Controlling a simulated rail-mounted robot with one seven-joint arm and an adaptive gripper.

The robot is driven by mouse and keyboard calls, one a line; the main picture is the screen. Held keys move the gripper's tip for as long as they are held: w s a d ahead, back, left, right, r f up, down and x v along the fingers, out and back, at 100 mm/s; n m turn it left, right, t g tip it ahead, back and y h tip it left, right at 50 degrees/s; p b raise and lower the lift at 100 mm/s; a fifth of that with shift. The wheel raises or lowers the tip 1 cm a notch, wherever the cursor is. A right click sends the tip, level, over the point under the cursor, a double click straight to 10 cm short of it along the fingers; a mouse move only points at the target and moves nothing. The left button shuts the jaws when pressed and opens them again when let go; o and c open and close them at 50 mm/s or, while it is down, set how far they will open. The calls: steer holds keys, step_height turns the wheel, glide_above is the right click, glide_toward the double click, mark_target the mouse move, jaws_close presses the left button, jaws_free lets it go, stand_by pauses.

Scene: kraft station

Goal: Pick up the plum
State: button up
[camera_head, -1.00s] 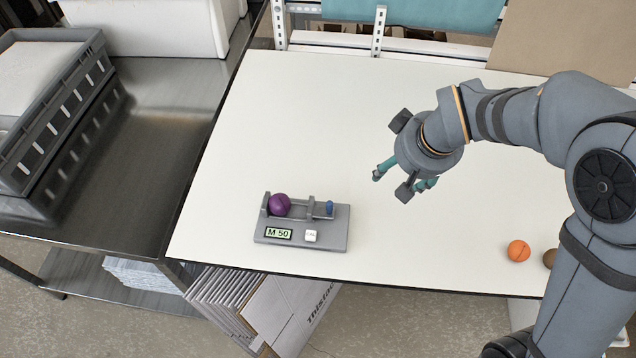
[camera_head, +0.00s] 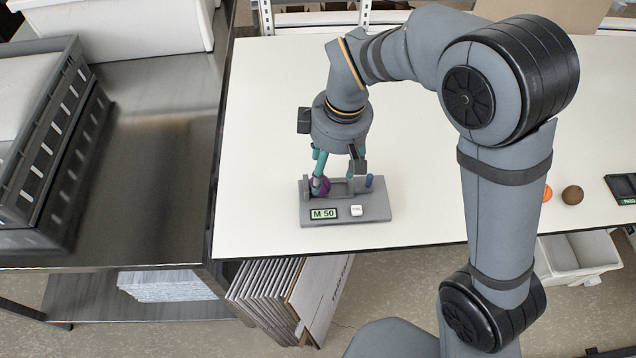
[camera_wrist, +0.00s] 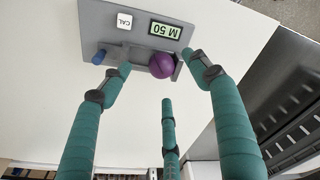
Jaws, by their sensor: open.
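The purple plum (camera_head: 319,187) sits at the left end of a grey measuring device (camera_head: 345,208) with a display reading M 50. In the head view a teal finger of my gripper (camera_head: 337,173) partly covers the plum. In the wrist view the plum (camera_wrist: 162,65) rests against the device (camera_wrist: 140,42), beside its display. My gripper (camera_wrist: 155,75) is open, its teal fingers spread around the plum's side of the device. I see no finger closed on the plum, and whether one touches it I cannot tell.
A blue peg (camera_head: 369,180) stands at the device's right end. An orange fruit (camera_head: 547,192) and a brown fruit (camera_head: 572,195) lie on the white table (camera_head: 262,110) to the right, past my arm. A grey crate (camera_head: 50,150) stands on the steel bench at left. The table left of the device is clear.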

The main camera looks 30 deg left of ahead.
mark_target(324, 185)
steer(key=shift+s+a+f, duration=0.15)
steer(key=shift+a+f, duration=0.15)
steer(key=shift+f, duration=0.45)
steer(key=shift+w+f+p, duration=0.3)
steer(key=shift+f+p, duration=0.1)
steer(key=shift+f, duration=0.35)
steer(key=f, duration=0.1)
steer(key=a+f+p, duration=0.1)
steer(key=f, duration=0.2)
steer(key=shift+w+a+p, duration=0.25)
steer(key=shift+a+p, duration=0.15)
steer(key=shift+f, duration=0.3)
steer(key=shift+d, duration=0.1)
steer(key=shift+c, duration=1.3)
steer(key=c, duration=1.1)
steer(key=shift+r, duration=0.2)
